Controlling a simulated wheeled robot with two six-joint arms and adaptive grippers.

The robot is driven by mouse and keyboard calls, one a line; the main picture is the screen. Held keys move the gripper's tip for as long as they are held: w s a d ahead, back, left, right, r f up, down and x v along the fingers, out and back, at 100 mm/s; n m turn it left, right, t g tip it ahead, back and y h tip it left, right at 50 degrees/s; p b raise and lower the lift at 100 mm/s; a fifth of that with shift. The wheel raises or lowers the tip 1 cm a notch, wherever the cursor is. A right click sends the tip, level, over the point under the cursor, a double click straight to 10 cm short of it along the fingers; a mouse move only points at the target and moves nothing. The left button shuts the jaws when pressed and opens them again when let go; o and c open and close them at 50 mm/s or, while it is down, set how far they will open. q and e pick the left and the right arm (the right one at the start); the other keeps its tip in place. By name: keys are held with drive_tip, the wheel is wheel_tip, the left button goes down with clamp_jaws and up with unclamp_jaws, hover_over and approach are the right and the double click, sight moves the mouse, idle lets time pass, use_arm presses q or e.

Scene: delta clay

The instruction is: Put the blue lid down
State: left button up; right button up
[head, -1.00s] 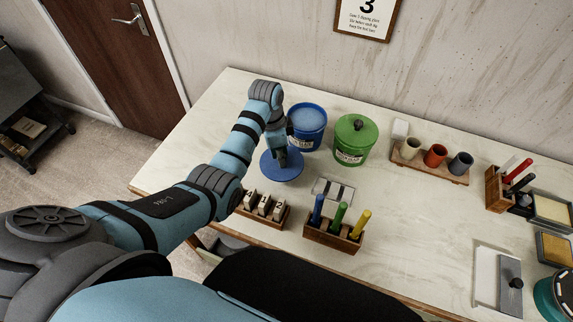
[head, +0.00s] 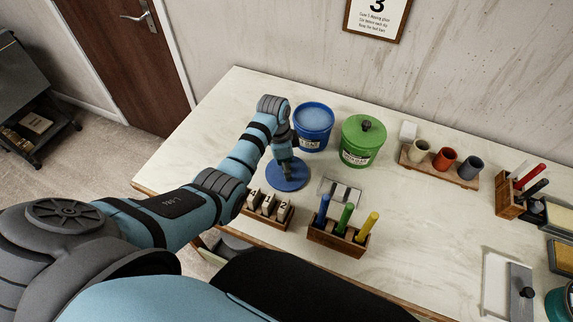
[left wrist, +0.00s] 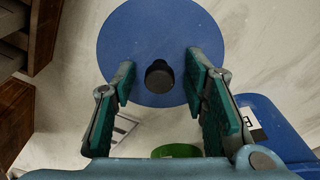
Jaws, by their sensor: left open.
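The blue lid (head: 287,177) is a round disc lying on the table in front of the blue bucket (head: 313,125). In the left wrist view the lid (left wrist: 150,30) shows its dark knob (left wrist: 159,76). My left gripper (head: 285,168) is over the lid in the head view. In the left wrist view its two fingers (left wrist: 158,78) are open, one on each side of the knob with gaps between. The blue bucket stands uncovered, showing pale contents. My right gripper is not in view.
A green bucket (head: 362,141) with its lid on stands right of the blue one. A numbered card rack (head: 267,208) and a wooden holder with coloured sticks (head: 338,235) stand near the front edge. Cups on a wooden tray (head: 440,166) are farther right.

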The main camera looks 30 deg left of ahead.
sight(281, 172)
use_arm(q)
wheel_tip(281, 172, up, 12)
drive_tip(key=a+p, duration=0.1)
drive_tip(key=shift+s+a+p, duration=0.15)
drive_tip(key=shift+s+p, duration=0.15)
drive_tip(key=shift+p, duration=0.05)
idle(0.4)
